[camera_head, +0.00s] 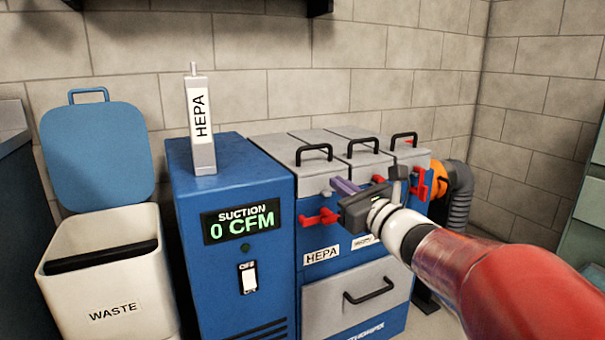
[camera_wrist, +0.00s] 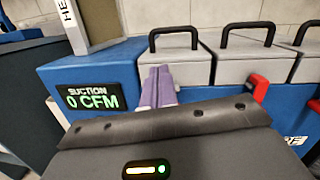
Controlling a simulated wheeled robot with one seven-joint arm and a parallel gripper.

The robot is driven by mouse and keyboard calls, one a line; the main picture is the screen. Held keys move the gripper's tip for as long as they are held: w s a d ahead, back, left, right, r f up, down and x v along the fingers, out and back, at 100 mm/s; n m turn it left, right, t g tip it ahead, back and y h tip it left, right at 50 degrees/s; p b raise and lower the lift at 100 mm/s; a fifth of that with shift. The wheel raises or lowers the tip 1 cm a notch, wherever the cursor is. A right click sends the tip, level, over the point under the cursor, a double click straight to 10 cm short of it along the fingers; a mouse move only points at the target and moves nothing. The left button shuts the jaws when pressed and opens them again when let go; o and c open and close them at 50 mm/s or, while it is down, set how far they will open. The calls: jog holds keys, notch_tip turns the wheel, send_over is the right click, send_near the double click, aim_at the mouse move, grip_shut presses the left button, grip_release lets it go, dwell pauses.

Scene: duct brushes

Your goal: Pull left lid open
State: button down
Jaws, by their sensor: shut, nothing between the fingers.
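The left lid (camera_head: 284,149) is the leftmost grey lid on the blue filter cabinet (camera_head: 308,266) and lies flat and closed. Its black handle (camera_head: 314,148) stands up in the head view and also shows in the wrist view (camera_wrist: 173,32). My gripper (camera_head: 341,184) is in front of the lids, below and a little right of the left handle. Its purple fingers (camera_wrist: 160,72) are together and empty in the wrist view, with their tips over the left lid's front area. I cannot tell whether they touch it. A red latch (camera_head: 322,218) sits on the cabinet front below the left lid.
The middle lid (camera_wrist: 237,60) and right lid beside it are closed, with black handles. A HEPA canister (camera_head: 201,125) stands on the blue suction unit (camera_head: 240,150), which reads 0 CFM. A white waste bin (camera_head: 115,285) stands open at left. An orange duct fitting (camera_head: 438,180) is at right.

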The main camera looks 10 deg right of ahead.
aim_at(325, 168)
jog(key=w, duration=0.3)
jog(key=w+r+m, duration=0.1)
jog(key=w, duration=0.2)
jog(key=w+a+r+m+t+h, duration=0.1)
jog(key=w, duration=0.3)
jog(key=shift+w+a+r+p, duration=0.1)
jog(key=shift+p, duration=0.2)
